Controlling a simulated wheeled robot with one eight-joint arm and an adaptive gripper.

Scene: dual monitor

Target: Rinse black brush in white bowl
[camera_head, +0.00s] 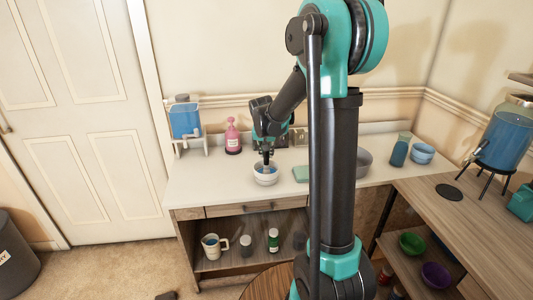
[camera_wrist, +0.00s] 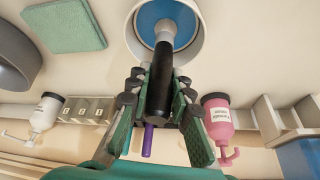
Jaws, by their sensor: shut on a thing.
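The white bowl (camera_head: 265,177) stands on the white counter below my gripper. In the wrist view the white bowl (camera_wrist: 199,14) holds blue liquid. My gripper (camera_wrist: 155,92) is shut on the black brush (camera_wrist: 161,75), whose dark handle lies between the green-padded fingers. The brush's pale head end points into the bowl, over or in the blue liquid. I cannot tell how deep it reaches. In the head view my gripper (camera_head: 267,160) is right above the bowl, and the brush is too small to make out there.
A pink pump bottle (camera_head: 232,137) and a blue-filled dispenser (camera_head: 186,120) stand left of the bowl. A green sponge or cloth (camera_head: 301,173) lies to its right, with a grey bowl (camera_head: 363,161) beyond. A blue bottle (camera_head: 400,150) and blue bowl (camera_head: 422,153) stand further right.

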